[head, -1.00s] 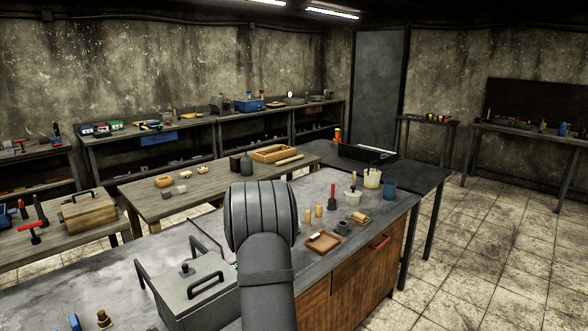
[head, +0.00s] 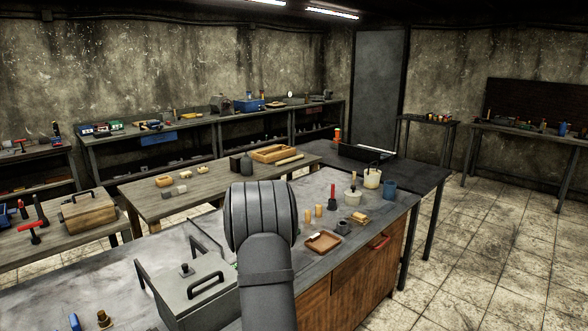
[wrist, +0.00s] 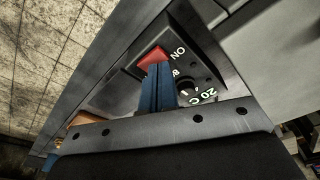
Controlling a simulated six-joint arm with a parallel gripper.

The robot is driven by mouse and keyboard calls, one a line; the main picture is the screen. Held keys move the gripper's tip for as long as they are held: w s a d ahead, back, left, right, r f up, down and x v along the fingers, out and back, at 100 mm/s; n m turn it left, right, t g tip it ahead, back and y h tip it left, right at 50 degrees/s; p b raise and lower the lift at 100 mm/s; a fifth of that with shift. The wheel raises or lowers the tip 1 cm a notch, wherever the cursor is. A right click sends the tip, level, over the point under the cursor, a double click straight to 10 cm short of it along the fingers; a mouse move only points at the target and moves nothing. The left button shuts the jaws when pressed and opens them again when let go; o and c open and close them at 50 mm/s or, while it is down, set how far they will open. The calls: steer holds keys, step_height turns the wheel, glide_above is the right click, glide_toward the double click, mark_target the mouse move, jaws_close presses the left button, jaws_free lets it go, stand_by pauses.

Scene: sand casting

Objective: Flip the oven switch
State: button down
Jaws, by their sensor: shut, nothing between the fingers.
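The oven is a grey metal box (head: 192,285) with a black handle, standing at the front left of the near bench in the head view. In the wrist view its dark panel holds a red switch (wrist: 153,57) beside the marking "ON", with a black dial (wrist: 188,88) lower right. My gripper (wrist: 156,70) shows blue fingers shut together, with nothing between them. The tips overlap the lower edge of the red switch in the picture; I cannot tell whether they touch it. In the head view my arm hides the gripper and the panel.
The near bench (head: 103,262) also holds a small tray (head: 323,243), a blue cup (head: 389,189) and several small tools to the right of my arm. A wooden table (head: 210,182) stands behind it. Tiled floor (head: 500,250) lies open at the right.

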steer(key=shift+f, duration=0.9)
stand_by(0.4)
steer(key=shift+r, duration=3.55)
step_height(320, 180, down, 7)
steer(key=shift+r, duration=0.15)
